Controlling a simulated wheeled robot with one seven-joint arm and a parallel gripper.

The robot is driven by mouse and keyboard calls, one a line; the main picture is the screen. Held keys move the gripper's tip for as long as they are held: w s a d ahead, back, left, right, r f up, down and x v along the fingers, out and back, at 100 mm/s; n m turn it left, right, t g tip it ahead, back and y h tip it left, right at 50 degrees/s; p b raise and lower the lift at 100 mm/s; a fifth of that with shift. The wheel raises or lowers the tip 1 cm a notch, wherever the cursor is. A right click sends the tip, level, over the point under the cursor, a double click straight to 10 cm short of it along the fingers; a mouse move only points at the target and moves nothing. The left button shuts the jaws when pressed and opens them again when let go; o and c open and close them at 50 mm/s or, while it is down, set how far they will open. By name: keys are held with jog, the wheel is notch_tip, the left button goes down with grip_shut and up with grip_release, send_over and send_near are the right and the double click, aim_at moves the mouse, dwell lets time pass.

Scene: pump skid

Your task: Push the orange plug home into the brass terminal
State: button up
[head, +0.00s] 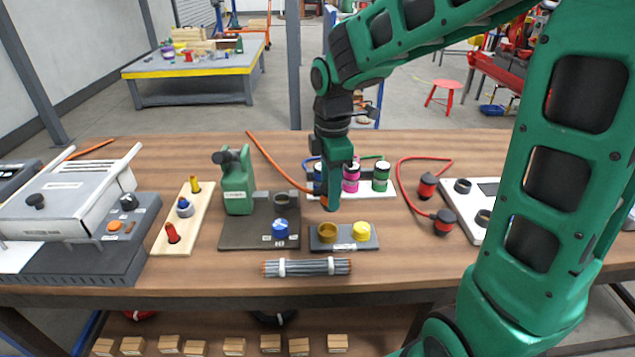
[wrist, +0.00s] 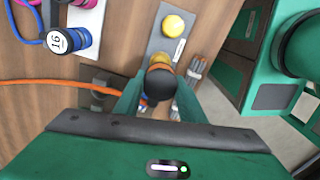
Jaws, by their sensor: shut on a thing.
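My gripper (head: 331,203) is shut on the orange plug (head: 323,201), and its fingers point down. In the wrist view the plug (wrist: 160,82) shows a dark rounded top and an orange band between the green fingers (wrist: 158,98). The brass terminal (head: 327,232) is an open round cup on the left part of a small grey block (head: 343,246). The plug is above and apart from the terminal in the head view. In the wrist view the plug and gripper cover most of the terminal, so their exact alignment cannot be told.
A yellow cap (head: 361,231) sits beside the terminal on the same block. A bundle of grey rods (head: 306,267) lies in front. An orange cable (head: 272,163) runs from the back to the gripper. A green stand (head: 237,190) and colored jars (head: 351,177) are close by.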

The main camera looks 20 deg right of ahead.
jog(key=shift+a+f, duration=0.15)
jog(key=shift+f, duration=0.6)
jog(key=shift+a+f, duration=0.15)
jog(key=shift+f, duration=1.8)
jog(key=shift+d, duration=0.1)
jog(key=shift+f, duration=1.65)
jog(key=o, duration=1.2)
jog(key=shift+o, duration=0.2)
